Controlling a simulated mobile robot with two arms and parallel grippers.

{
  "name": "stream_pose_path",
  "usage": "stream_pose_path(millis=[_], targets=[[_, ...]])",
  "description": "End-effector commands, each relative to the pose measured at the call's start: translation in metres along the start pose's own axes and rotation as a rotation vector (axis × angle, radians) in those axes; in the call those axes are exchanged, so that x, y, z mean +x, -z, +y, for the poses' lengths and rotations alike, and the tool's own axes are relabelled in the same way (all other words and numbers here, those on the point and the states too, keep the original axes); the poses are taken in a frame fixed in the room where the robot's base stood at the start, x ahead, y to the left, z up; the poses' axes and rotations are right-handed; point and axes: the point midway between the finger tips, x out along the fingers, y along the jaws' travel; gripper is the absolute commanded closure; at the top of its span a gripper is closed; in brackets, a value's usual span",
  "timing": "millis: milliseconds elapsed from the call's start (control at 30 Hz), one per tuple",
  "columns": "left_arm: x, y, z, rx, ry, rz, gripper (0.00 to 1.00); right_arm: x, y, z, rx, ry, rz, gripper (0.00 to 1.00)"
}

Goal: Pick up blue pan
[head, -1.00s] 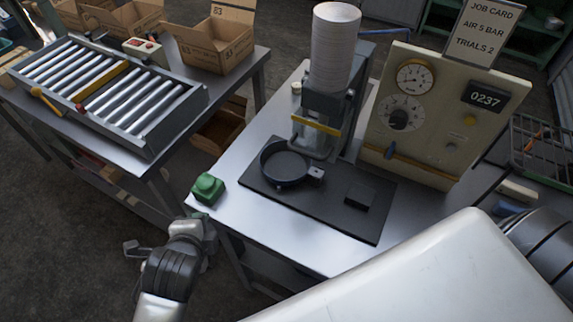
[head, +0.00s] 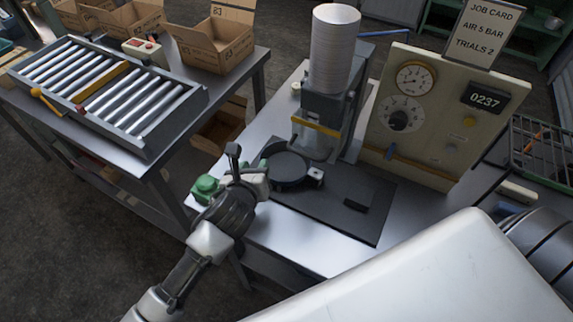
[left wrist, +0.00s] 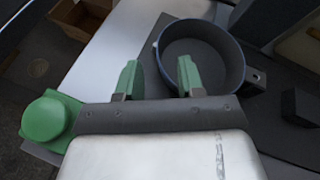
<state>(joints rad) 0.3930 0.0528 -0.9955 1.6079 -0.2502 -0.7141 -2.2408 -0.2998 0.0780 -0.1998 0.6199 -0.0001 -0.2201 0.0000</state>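The round dark pan with a bluish rim (head: 291,168) sits on the black mat (head: 325,210), below the press-like stand. Its short handle points right. In the left wrist view the pan (left wrist: 205,58) lies just ahead of the fingers. My left gripper (head: 249,162) is open at the pan's near left side. In the left wrist view its green fingers (left wrist: 158,78) are apart and empty; the right one overlaps the pan's near rim and the left one is outside it. I cannot tell whether they touch it. My right gripper is not in view.
A green button box (head: 206,188) is beside my left gripper at the table's left edge. The stand with a tall white stack (head: 335,50) rises behind the pan. A gauge panel (head: 430,120) stands right. A small black block (head: 357,198) is on the mat.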

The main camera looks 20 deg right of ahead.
Motion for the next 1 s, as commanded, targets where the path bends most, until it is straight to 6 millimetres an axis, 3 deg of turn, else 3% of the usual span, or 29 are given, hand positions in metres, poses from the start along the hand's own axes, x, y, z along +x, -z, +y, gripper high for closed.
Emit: stream_pose_path(millis=[400,733,1000], targets=[[0.046,0.001,-0.004,-0.003,0.0,0.0,0.62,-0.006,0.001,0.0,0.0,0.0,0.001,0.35],[0.052,0.001,-0.004,-0.002,0.0,0.0,0.62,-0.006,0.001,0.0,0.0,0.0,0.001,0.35],[0.051,0.002,-0.003,-0.002,-0.001,0.001,1.0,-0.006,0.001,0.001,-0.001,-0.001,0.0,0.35]])
